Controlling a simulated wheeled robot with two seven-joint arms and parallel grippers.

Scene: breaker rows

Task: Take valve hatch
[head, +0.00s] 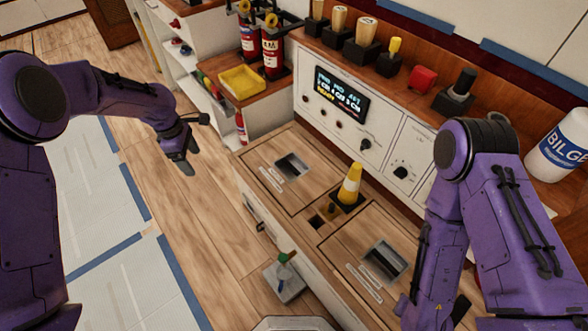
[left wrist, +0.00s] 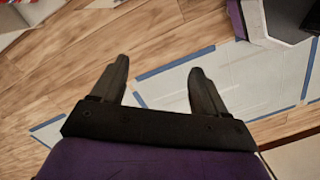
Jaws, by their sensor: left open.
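Two square wooden hatches are set in the low counter, each with a recessed metal pull and a white label too small to read. One hatch (head: 267,172) is at the back left, the other (head: 345,240) nearer the front right. I cannot tell which is the valve hatch. Both lie flat in the counter top. My left gripper (head: 196,140) is open and empty over the floor, left of the counter and apart from it.
A control panel (head: 335,92) rises behind. A yellow tray (head: 242,82) and fire extinguishers (head: 273,56) are back left.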

